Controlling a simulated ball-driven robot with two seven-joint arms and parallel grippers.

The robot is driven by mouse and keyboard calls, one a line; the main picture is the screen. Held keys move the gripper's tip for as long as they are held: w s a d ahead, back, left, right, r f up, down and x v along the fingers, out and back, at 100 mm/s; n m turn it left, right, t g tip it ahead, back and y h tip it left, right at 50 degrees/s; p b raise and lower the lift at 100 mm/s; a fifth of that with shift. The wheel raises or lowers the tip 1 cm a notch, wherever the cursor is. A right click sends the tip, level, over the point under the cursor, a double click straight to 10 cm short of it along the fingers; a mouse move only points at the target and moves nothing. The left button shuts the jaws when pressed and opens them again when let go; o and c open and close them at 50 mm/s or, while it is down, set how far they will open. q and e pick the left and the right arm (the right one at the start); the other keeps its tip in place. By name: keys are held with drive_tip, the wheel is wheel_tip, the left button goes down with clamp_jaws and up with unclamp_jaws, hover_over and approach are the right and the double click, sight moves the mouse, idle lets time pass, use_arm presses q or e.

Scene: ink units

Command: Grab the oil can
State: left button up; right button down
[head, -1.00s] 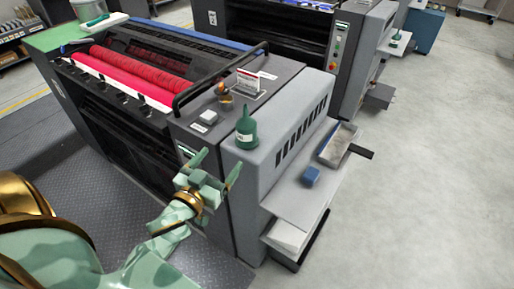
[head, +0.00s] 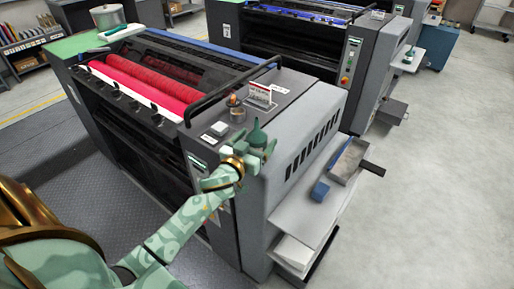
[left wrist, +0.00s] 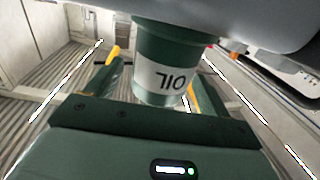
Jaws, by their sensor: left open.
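The dark green oil can (head: 257,135) has a pointed spout and stands upright on the near press's grey side cover. My left gripper (head: 260,150) is open at the can, and its fingers partly hide the can's lower body. In the left wrist view the can (left wrist: 160,55) appears upside down, with a white "OIL" label. There the open left gripper (left wrist: 152,85) has one finger on each side of the can, with a gap showing at the left finger. Contact at the right finger is unclear. My right gripper is not in view.
A small amber-topped item (head: 236,106) and a card holder (head: 261,94) stand close behind the can. A black rail (head: 230,88) runs along the press. Open floor lies right.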

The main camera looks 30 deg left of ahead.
use_arm(q)
drive_tip(key=shift+w, duration=0.65)
drive_tip(key=shift+s, duration=0.1)
drive_tip(key=shift+c, duration=0.3)
drive_tip(key=c, duration=1.3)
drive_tip(key=shift+r, duration=0.15)
